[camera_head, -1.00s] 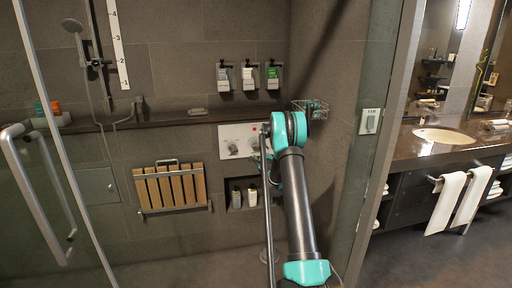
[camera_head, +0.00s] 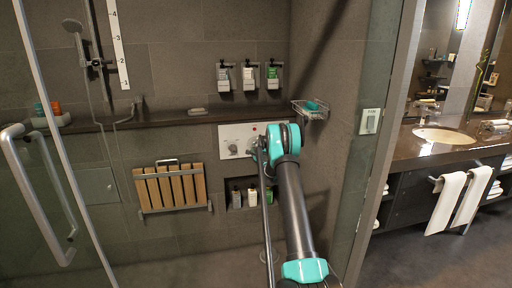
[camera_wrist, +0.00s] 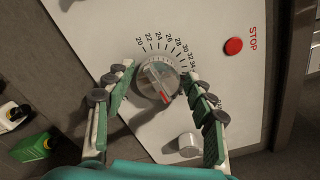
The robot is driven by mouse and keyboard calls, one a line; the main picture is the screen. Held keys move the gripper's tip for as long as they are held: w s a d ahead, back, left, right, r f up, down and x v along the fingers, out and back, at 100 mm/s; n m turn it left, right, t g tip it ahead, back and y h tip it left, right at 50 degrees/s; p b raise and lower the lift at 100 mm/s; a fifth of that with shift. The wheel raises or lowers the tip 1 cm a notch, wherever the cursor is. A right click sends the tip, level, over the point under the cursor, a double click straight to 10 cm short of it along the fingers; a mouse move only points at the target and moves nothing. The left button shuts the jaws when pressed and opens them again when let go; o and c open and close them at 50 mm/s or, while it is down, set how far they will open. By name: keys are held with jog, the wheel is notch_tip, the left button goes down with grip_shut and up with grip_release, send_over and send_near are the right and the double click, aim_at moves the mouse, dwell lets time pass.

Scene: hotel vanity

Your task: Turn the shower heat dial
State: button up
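The shower heat dial (camera_wrist: 158,82) is a round silver knob with a red mark, under an arc of printed temperature numbers on a white panel (camera_wrist: 215,88). My gripper (camera_wrist: 158,70) is open, with one green-padded finger on each side of the dial. A narrow gap shows on the left; whether the right finger touches is unclear. In the head view, the panel (camera_head: 230,133) is on the shower wall, and my arm hides the dial there. A smaller silver knob (camera_wrist: 190,144) is below the dial in the wrist view.
A red STOP button (camera_wrist: 233,46) is on the panel, right of the dial. Bottles stand in a wall niche (camera_head: 229,207) below the panel. A wire basket (camera_head: 309,110) hangs right of my arm. A wooden folding seat (camera_head: 172,187) is at left.

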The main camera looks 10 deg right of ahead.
jog(key=c, duration=0.8)
jog(key=shift+d+n, duration=0.1)
jog(key=shift+n, duration=0.3)
jog(key=n, duration=0.3)
jog(key=shift+n, duration=0.4)
jog(key=shift+d+n, duration=0.1)
jog(key=shift+n, duration=1.9)
jog(key=o, duration=1.1)
jog(key=shift+o, duration=0.2)
